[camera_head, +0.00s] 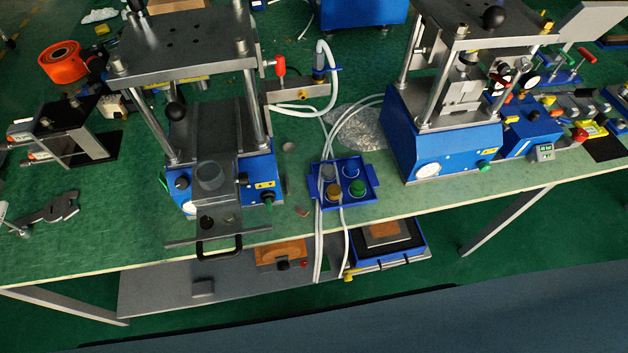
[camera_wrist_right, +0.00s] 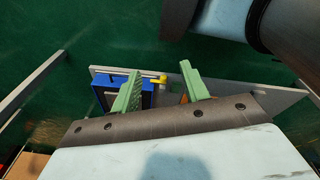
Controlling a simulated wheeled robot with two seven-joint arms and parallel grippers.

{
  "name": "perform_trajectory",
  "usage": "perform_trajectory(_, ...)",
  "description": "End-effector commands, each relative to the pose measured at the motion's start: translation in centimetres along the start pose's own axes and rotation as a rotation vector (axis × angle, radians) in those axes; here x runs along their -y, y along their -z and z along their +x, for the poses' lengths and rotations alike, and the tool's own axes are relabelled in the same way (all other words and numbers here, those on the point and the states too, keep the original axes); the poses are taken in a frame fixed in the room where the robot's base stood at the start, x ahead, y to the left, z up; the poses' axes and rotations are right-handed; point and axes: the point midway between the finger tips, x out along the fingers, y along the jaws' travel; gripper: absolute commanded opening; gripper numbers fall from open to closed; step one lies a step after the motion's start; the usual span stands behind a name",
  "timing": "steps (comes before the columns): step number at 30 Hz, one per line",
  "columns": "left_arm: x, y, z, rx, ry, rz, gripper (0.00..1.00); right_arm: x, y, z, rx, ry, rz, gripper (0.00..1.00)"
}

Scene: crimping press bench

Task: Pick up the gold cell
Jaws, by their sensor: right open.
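The gold cell (camera_head: 334,190) sits in the front left part of a small blue tray (camera_head: 370,184) on the green bench, between the two presses. Neither gripper is in the head view.
A blue press (camera_head: 445,140) stands right of the tray, and another press (camera_head: 185,150) stands left of it. White hoses (camera_head: 319,240) hang over the bench edge, close beside the tray. Below, a lower shelf (camera_head: 150,290) holds a blue bin (camera_head: 424,252).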

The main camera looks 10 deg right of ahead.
Motion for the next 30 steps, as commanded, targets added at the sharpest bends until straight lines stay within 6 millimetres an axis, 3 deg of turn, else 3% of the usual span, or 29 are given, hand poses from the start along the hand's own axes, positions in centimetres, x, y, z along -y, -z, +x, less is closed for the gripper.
perform_trajectory(4,0.2,-0.2,2.1,-0.001,0.004,0.001,0.36,-4.9,7.3,-0.3,-0.118,-0.098,-0.327,0.45)
perform_trajectory(8,0.3,-0.7,3.7,0.004,0.004,0.001,0.36,-8.1,14.3,-2.9,-0.208,-0.218,-0.66,0.45)
perform_trajectory(11,0.3,-0.9,4.9,0.005,0.004,0.001,0.36,-9.3,19.2,-6.0,-0.265,-0.327,-0.908,0.45)
perform_trajectory(15,0.3,-1.0,6.6,0.005,0.005,0.001,0.36,-9.9,25.1,-11.5,-0.324,-0.523,-1.286,0.45)
perform_trajectory(21,0.6,-1.1,7.7,0.005,0.009,0.003,0.36,-9.3,29.9,-17.6,-0.333,-0.86,-1.885,0.45)
perform_trajectory(30,0.7,-1.2,9.1,0.004,0.011,0.003,0.36,-6.3,32.4,-23.7,-0.216,-1.365,-2.555,0.45)
